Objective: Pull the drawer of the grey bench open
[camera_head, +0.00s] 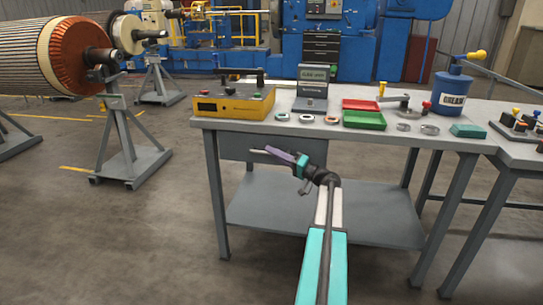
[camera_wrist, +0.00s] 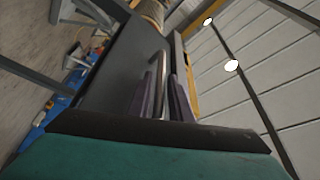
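The grey bench (camera_head: 400,142) stands in the middle of the head view. Its grey drawer (camera_head: 236,147) sits under the left part of the top and looks closed. The drawer's pale bar handle (camera_head: 257,151) shows just left of my gripper (camera_head: 271,150), whose purple fingers reach to the drawer front. In the wrist view the drawer front (camera_wrist: 115,75) is a dark panel, and the metal handle (camera_wrist: 160,72) lies ahead, in line with the gap between my fingers (camera_wrist: 165,98). The fingers look apart. I cannot tell whether they touch the handle.
On the bench top stand a yellow box (camera_head: 234,101), a grey display unit (camera_head: 313,85), a red tray (camera_head: 360,104), a green tray (camera_head: 364,120) and a blue grease can (camera_head: 451,92). A lower shelf (camera_head: 270,205) lies beneath. The floor at left front is clear.

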